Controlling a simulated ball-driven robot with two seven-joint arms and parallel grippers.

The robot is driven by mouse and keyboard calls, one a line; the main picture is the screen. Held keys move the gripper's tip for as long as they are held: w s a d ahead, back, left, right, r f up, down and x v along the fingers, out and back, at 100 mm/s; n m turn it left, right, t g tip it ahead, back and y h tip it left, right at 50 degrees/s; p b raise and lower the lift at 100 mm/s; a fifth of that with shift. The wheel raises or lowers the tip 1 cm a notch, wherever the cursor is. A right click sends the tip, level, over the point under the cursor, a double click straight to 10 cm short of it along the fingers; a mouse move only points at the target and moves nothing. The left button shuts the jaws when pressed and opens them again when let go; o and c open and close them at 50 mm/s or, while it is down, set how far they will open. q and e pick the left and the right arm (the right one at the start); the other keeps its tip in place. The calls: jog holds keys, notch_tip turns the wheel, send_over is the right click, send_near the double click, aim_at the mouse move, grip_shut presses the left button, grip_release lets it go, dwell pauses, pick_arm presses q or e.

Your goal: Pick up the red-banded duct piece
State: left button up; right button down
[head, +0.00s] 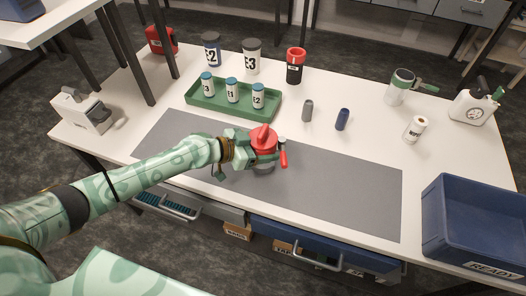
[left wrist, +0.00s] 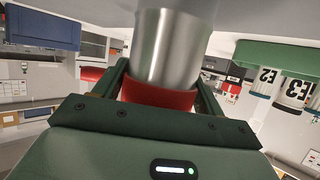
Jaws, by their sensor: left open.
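The red-banded duct piece (head: 263,137) stands on the grey mat, with a red upper part and a grey metal lower part. In the left wrist view, which is upside down, its bare steel cylinder (left wrist: 172,50) and red band (left wrist: 158,95) show large between the fingers. My left gripper (head: 262,152) is open, with its fingers on either side of the piece at the red part. I cannot tell whether the fingers touch it. A small red-handled part (head: 283,158) shows just right of the gripper. My right gripper is not in view.
A green tray (head: 205,116) with labelled bottles stands behind the gripper. Grey (head: 307,110) and blue (head: 342,120) small cylinders stand to its right. A blue READY bin (head: 475,262) is at the right. The mat's right part (head: 350,195) is clear.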

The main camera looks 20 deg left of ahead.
pick_arm(q)
jog(key=c, duration=0.8)
